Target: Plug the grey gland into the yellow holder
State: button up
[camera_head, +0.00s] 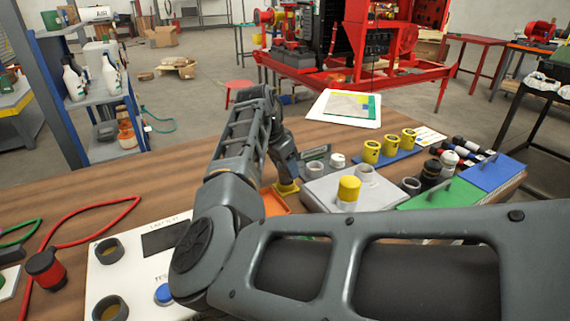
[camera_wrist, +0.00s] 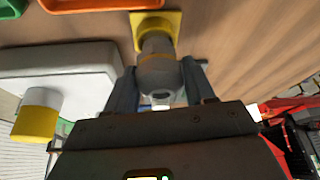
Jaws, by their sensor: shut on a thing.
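The yellow holder (camera_head: 287,188) is a small square-based piece on the wooden table, just below my gripper (camera_head: 285,172). In the wrist view the holder (camera_wrist: 155,20) is straight ahead of my gripper (camera_wrist: 158,88). In the head view the gland is hidden by my gripper.
An orange tray (camera_head: 274,203) lies just left of the holder. A pale block (camera_head: 320,188) with a yellow-topped cylinder (camera_head: 349,188) stands to the right. Yellow cups (camera_head: 371,152) and green (camera_head: 440,196) and blue (camera_head: 492,172) boxes lie farther right.

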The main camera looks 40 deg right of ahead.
jog(key=shift+f+b, duration=0.4)
jog(key=shift+f, duration=0.65)
jog(key=o, duration=1.3)
jog(key=shift+c, duration=0.2)
jog(key=shift+r, duration=0.1)
jog(key=v, duration=0.7)
jog(key=shift+r, duration=0.35)
jog(key=shift+a+r, duration=0.1)
jog(key=shift+a, duration=0.05)
